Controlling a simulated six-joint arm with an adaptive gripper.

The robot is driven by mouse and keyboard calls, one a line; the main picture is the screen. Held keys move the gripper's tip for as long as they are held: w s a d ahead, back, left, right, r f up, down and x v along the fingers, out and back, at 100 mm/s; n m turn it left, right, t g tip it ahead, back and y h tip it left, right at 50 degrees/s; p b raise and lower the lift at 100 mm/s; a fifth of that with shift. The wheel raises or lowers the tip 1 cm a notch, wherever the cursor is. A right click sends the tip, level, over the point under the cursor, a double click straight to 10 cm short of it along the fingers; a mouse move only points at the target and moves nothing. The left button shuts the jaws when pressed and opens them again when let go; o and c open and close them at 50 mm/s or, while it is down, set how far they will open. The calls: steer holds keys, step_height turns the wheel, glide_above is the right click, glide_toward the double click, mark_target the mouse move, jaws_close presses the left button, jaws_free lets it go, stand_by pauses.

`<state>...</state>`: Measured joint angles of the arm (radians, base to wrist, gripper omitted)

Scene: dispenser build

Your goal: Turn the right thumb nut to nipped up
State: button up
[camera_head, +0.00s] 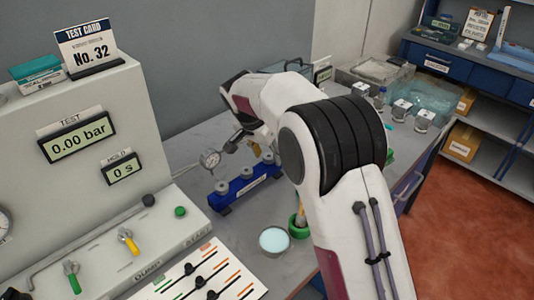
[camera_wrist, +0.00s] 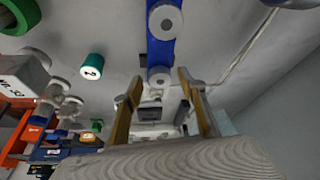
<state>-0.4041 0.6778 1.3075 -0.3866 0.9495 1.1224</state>
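The blue block (camera_head: 243,194) lies on the bench with grey round thumb nuts along its top. The right thumb nut (camera_head: 268,158) is at its far right end, partly crowded by my gripper (camera_head: 258,151) in the head view. In the wrist view, my gripper (camera_wrist: 156,92) has its two yellow-padded fingers spread apart. A grey round nut (camera_wrist: 158,75) at the end of the blue bar shows between the fingertips, with gaps on both sides. Another nut (camera_wrist: 165,22) is farther along the bar. I cannot tell how far the fingertips are above the nut, or how tight it is.
The display (camera_head: 76,138) reads 0.00 bar, the hold display (camera_head: 124,168) 0 s. A green-rimmed cup (camera_head: 299,229) and a pale round dish (camera_head: 273,240) sit in front. Trays and jars (camera_head: 424,121) stand farther back.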

steer(key=shift+n, duration=0.6)
steer(key=shift+d+n+t+y, duration=0.15)
steer(key=shift+n+y, duration=0.2)
steer(key=shift+n, duration=0.35)
steer(key=shift+d+n+t+y, duration=0.15)
steer(key=shift+n+y, duration=0.2)
steer(key=shift+n, duration=0.35)
steer(key=shift+s+n+y, duration=0.1)
steer(key=shift+n+y, duration=0.3)
steer(key=shift+n, duration=0.5)
steer(key=shift+r, duration=0.15)
steer(key=v, duration=0.7)
steer(key=s+d+r, duration=0.5)
steer(key=s+d, duration=0.1)
steer(key=s, duration=0.3)
steer(key=s+d+r, duration=0.4)
steer(key=s+d, duration=0.2)
steer(key=s, duration=0.4)
steer(key=shift+d+r, duration=0.25)
steer(key=shift+r, duration=0.15)
